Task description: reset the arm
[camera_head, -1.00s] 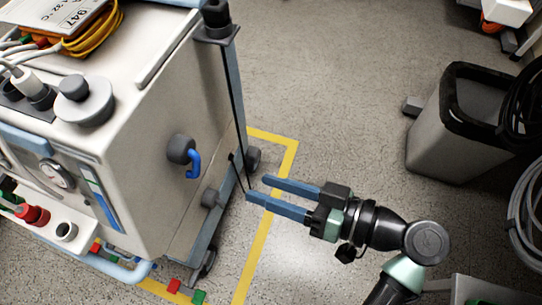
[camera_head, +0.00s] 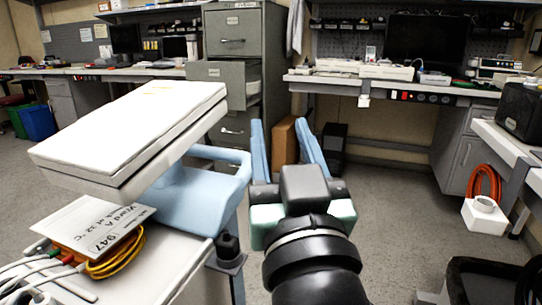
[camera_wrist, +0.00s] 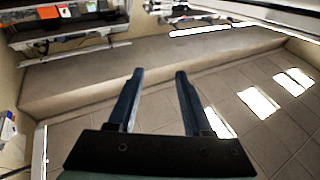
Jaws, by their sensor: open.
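My gripper (camera_head: 287,140) is raised in the middle of the head view, with its two blue fingers apart and nothing between them. The gripper looks clear of the machine.
A grey filing cabinet (camera_head: 232,35) with a partly open drawer stands behind. Workbenches (camera_head: 430,88) line the back wall. A paper label (camera_head: 100,225) and yellow cable (camera_head: 118,258) lie on the machine. A black-rimmed bin (camera_head: 480,275) is at lower right. Floor (camera_head: 400,215) right of my arm is clear.

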